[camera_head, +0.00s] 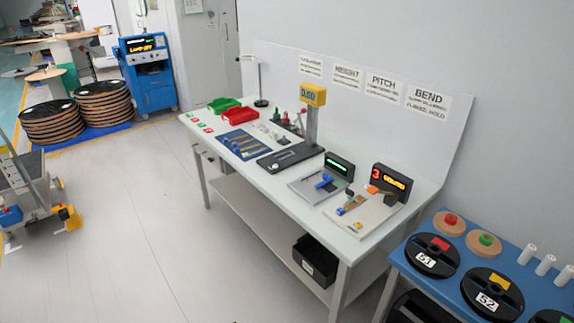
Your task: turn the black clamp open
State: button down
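The white workbench (262,178) runs along the wall. At its right end a pale base plate (362,219) carries an orange part, a small dark part beside it, a brown piece and a black display (391,183) showing a red 3 and yellow text. My gripper is not in view.
A blue table (459,273) with reels 51 and 52 (490,290) stands at the lower right, close to the bench. A black bin (315,262) sits on the bench's lower shelf. The floor (120,220) left of the bench is clear, with a cart (40,200) at the far left.

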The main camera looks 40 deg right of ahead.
aim_at(350, 193)
jog(key=z, duration=4.75)
jog(key=i, duration=0.1)
jog(key=u, duration=3.05)
jog(key=k, duration=0.95)
jog(key=u, duration=0.15)
jog(key=i, duration=0.7)
jog(key=z, duration=0.05)
